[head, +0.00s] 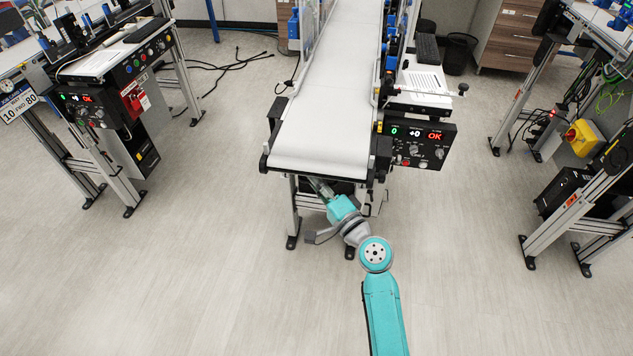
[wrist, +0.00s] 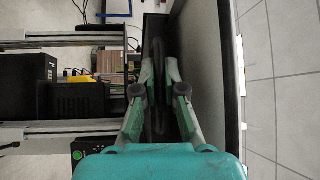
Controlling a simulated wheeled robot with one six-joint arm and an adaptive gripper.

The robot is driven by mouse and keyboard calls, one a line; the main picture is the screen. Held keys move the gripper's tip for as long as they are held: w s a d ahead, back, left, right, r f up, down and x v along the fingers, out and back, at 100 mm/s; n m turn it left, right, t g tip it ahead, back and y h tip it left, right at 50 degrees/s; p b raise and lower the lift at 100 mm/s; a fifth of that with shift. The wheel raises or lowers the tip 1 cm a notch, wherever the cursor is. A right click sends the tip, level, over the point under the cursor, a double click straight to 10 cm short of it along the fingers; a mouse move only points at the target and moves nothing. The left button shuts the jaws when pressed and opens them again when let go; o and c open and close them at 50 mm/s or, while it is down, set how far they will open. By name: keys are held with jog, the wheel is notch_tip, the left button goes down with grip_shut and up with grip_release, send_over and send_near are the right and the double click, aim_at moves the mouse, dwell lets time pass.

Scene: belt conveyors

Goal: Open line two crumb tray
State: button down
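The line two conveyor (head: 325,120) runs away from me in the middle of the head view. My gripper (head: 318,187) reaches under its near end, and its tips are partly hidden there. In the wrist view my gripper (wrist: 160,68) has its two fingers on either side of a dark, narrow, handle-like part (wrist: 158,95). I cannot tell whether the fingers press on the part. No tray shows clearly in the head view.
A control panel (head: 417,145) with lit displays hangs at the conveyor's right side. The conveyor's metal legs (head: 294,215) stand close to my gripper. Other workstations stand at left (head: 110,100) and right (head: 580,190). The floor (head: 200,270) in front is clear.

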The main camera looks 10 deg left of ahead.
jog(key=shift+s, duration=0.1)
jog(key=s, duration=2)
jog(key=shift+a, duration=0.35)
jog(key=c, duration=1.5)
grip_release()
jog(key=v, duration=1.2)
jog(key=shift+w+d+f, duration=0.1)
